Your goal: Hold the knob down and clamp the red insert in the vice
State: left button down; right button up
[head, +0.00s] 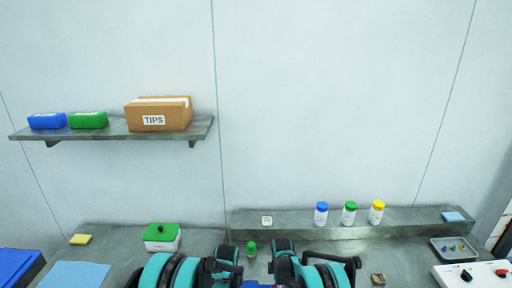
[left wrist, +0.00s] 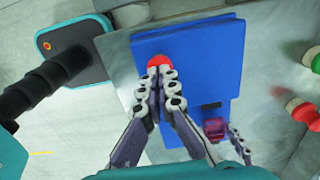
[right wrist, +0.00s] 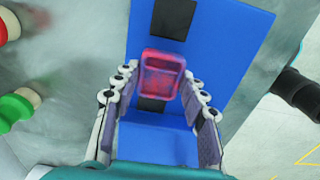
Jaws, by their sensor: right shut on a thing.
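The blue block of the vice (left wrist: 185,45) lies below both grippers, and its blue surface also shows in the right wrist view (right wrist: 215,50). A round red knob (left wrist: 158,60) is near its left edge in the left wrist view. My left gripper (left wrist: 160,78) has its fingertips together at the knob, partly covering it. The translucent red insert (right wrist: 162,75) is between the fingers of my right gripper (right wrist: 160,72), which is shut on it. The insert also shows in the left wrist view (left wrist: 215,128), beside a dark slot (left wrist: 211,107). Whether it touches the block is unclear.
Red and green parts (left wrist: 303,110) stand right of the block. In the head view, a green-lidded box (head: 162,238) is at left and a small green bottle (head: 251,248) behind the grippers. Capped bottles (head: 349,213) line a ledge; a tray (head: 455,250) sits at right.

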jog(key=shift+f, duration=0.15)
jog(key=shift+f, duration=0.8)
jog(key=o, duration=1.2)
jog(key=shift+c, duration=0.2)
jog(key=shift+o, duration=0.3)
jog(key=o, duration=0.4)
